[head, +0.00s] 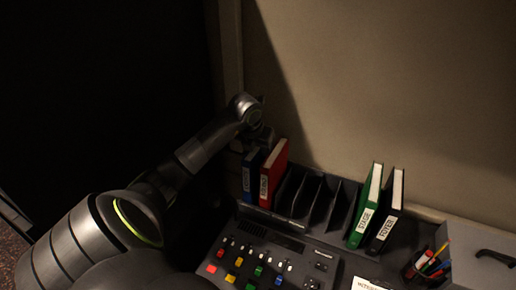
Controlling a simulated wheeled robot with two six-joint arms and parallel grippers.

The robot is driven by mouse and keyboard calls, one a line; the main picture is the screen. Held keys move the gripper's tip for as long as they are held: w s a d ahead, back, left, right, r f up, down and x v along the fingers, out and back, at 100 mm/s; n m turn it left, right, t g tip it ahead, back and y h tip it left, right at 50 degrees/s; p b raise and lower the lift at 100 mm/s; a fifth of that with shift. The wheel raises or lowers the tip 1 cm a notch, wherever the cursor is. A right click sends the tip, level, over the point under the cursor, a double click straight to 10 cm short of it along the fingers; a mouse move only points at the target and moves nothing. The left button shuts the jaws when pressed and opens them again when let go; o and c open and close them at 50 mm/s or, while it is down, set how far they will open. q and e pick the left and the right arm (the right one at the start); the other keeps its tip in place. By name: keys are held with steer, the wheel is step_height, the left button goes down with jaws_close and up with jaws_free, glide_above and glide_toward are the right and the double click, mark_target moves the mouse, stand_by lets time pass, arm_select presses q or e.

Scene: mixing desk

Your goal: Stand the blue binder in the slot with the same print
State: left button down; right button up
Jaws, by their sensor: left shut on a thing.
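The blue binder (251,170) stands upright at the left end of the dark rack, left of the red binder. Its white label faces me, but its print is too small to read. My left gripper (257,138) is at its top, shut on it, with the fingers partly hidden by the wrist and the dark. I cannot tell whether the binder's foot rests in the slot. The rack (318,200) has several empty slots between dark dividers in its middle. Any prints on the slots are not readable. My right gripper is out of view.
The red binder (272,172) stands close beside the blue one. A green binder (366,206) and a black binder (388,212) stand at the rack's right. In front lies a mixing panel (262,262) with coloured buttons. A pen cup (424,266) and a grey box (478,262) are at right.

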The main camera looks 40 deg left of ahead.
arm_select(q)
steer(key=shift+f+b, duration=0.2)
steer(key=shift+b, duration=0.1)
stand_by(0.5)
steer(key=c, duration=1.1)
jaws_free()
steer(key=shift+o, duration=0.2)
steer(key=p+v, duration=1.2)
steer(key=v, duration=0.5)
steer(key=shift+s+r, duration=0.2)
